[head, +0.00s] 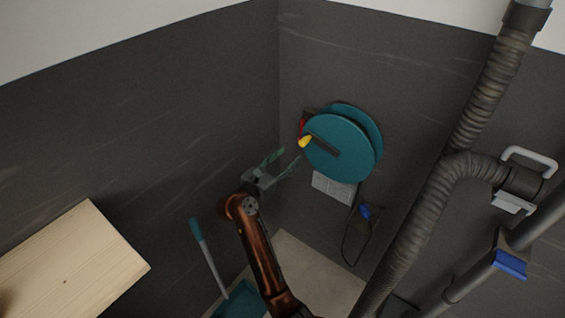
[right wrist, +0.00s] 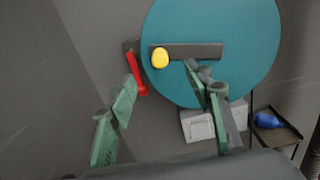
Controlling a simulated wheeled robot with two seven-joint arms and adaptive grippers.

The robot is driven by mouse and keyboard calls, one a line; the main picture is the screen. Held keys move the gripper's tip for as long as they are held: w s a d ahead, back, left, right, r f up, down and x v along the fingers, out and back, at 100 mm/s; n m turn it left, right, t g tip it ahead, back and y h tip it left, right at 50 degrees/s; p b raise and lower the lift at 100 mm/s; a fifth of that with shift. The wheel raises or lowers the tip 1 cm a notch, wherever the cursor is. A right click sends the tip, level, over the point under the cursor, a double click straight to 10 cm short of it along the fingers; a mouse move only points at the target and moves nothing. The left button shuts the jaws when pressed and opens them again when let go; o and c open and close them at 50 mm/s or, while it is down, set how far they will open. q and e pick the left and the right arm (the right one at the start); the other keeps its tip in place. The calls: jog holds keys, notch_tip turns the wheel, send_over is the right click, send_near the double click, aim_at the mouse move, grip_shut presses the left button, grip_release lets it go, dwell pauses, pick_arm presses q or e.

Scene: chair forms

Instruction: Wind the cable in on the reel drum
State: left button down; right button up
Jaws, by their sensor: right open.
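The teal reel drum (head: 342,150) is mounted on the dark wall, with a dark crank bar (head: 324,146) across its face and a yellow knob (head: 305,142) at the bar's left end. The drum (right wrist: 222,78) and knob (right wrist: 160,58) also show in the right wrist view. The black cable (head: 346,246) hangs below the drum in a loop, with a blue plug (head: 365,211). My right gripper (head: 285,160) is open and empty, just left of and below the knob. Its green fingers (right wrist: 165,105) stand apart in the wrist view. My left gripper is out of view.
A red lever (right wrist: 136,74) is left of the drum. A grey wall box (head: 334,187) sits below it. A thick ribbed hose (head: 432,205) runs down at the right. A wooden board (head: 75,265) is at the lower left; a teal dustpan (head: 240,301) is below.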

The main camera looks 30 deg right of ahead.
aim_at(301, 145)
jog(key=x, duration=1)
jog(key=shift+d, duration=0.1)
jog(key=c, duration=1)
jog(key=shift+c, duration=0.2)
jog(key=o, duration=0.5)
jog(key=shift+f, duration=0.1)
notch_tip(301, 145, down, 5)
jog(key=b, duration=0.2)
jog(key=shift+b, duration=0.3)
